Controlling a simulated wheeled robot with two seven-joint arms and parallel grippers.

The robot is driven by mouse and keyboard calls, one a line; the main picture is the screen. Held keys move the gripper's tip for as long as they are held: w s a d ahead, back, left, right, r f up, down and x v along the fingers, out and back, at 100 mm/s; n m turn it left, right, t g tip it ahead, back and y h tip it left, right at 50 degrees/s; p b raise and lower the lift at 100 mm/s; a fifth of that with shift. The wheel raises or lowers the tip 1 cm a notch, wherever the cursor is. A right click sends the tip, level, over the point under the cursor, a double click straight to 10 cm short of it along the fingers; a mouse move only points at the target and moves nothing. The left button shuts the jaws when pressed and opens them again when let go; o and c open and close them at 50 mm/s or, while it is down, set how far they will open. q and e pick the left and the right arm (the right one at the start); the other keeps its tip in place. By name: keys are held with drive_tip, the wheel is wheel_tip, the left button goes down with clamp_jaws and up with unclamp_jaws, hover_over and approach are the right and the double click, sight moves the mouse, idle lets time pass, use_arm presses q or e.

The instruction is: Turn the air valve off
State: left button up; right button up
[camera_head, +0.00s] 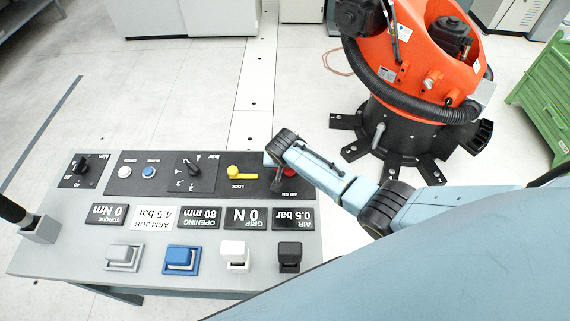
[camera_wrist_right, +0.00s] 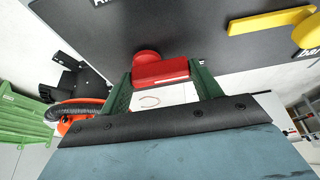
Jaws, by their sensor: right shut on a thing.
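The red air valve (camera_head: 290,172) sits at the right end of the dark strip on the control panel, above the label AIR ON. It is partly hidden by my right gripper (camera_head: 279,178), which reaches in from the right. In the right wrist view the red valve (camera_wrist_right: 160,70) shows a round hub and a bar lying crosswise. The green fingers of my right gripper (camera_wrist_right: 163,82) stand at both ends of that bar and are shut on it. My left gripper is not in view.
A yellow LOCK lever (camera_head: 243,174) lies just left of the valve. Black knobs, displays and a row of switches (camera_head: 181,260) fill the panel (camera_head: 60,240). An orange robot arm (camera_head: 430,60) stands behind on the right. A green crate (camera_head: 545,90) is at the far right.

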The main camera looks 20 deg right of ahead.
drive_tip(key=o, duration=1)
drive_tip(key=shift+r, duration=0.1)
drive_tip(key=p+v, duration=0.3)
drive_tip(key=v, duration=1)
drive_tip(key=shift+r+p, duration=0.1)
drive_tip(key=shift+p, duration=0.2)
